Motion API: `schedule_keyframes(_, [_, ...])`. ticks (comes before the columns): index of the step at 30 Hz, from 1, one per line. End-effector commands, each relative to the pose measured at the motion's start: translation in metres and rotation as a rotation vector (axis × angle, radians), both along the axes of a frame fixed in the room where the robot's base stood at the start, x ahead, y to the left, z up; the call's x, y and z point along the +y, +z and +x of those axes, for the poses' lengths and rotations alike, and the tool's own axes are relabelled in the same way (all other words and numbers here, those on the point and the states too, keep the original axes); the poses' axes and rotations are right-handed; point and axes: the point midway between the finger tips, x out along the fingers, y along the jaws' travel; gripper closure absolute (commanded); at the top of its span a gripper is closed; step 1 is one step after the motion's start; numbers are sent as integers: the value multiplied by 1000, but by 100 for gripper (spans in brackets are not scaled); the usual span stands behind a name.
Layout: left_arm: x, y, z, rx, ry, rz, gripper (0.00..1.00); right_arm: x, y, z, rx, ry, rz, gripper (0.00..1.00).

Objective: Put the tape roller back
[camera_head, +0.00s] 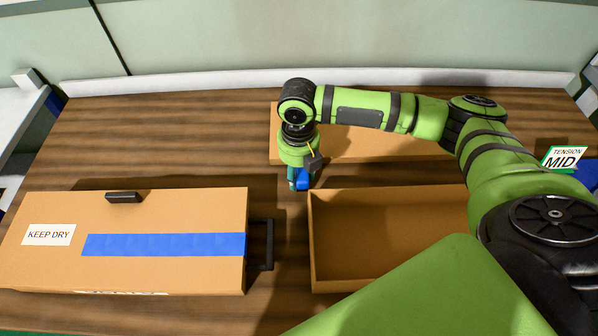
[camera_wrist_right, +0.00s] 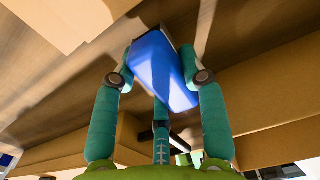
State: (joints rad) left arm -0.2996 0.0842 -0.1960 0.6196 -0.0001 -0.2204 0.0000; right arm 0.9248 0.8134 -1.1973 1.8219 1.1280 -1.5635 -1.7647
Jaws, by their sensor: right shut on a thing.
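My right gripper (camera_head: 299,180) points down over the table, between the closed box and the open box. Its teal fingers are shut on a blue tape roller (camera_head: 303,179), partly hidden by the gripper in the head view. In the right wrist view the blue roller (camera_wrist_right: 163,72) sits between the fingers of the gripper (camera_wrist_right: 160,60). I cannot tell whether the roller touches the table. A closed cardboard box (camera_head: 40,265) at the left bears a strip of blue tape (camera_head: 165,244) and a "KEEP DRY" label. My left gripper is not in view.
An open, empty-looking cardboard box (camera_head: 380,235) stands right of the gripper, partly behind my arm. Another cardboard piece (camera_head: 365,145) lies behind it. Black handles (camera_head: 262,245) stick out near the closed box. The back left wooden tabletop (camera_head: 180,130) is clear.

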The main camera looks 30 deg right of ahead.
Motion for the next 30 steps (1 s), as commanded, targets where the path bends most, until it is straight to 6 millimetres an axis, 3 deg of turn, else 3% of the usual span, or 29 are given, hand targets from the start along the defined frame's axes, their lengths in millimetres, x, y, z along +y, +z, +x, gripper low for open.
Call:
schedule_keyframes(3, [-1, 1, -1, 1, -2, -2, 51, 0, -10, 0, 0, 1, 1, 88])
schedule_keyframes(13, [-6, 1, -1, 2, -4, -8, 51, 0, -14, 0, -1, 0, 0, 88])
schedule_keyframes(14, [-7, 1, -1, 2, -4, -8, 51, 0, -14, 0, -1, 0, 0, 49])
schedule_keyframes(15, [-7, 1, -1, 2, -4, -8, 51, 0, -14, 0, -1, 0, 0, 34])
schedule_keyframes(26, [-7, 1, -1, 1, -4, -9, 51, 0, -12, 0, -1, 0, 0, 34])
schedule_keyframes(30, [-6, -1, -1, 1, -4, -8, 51, 0, 0, 1, -5, 0, 2, 34])
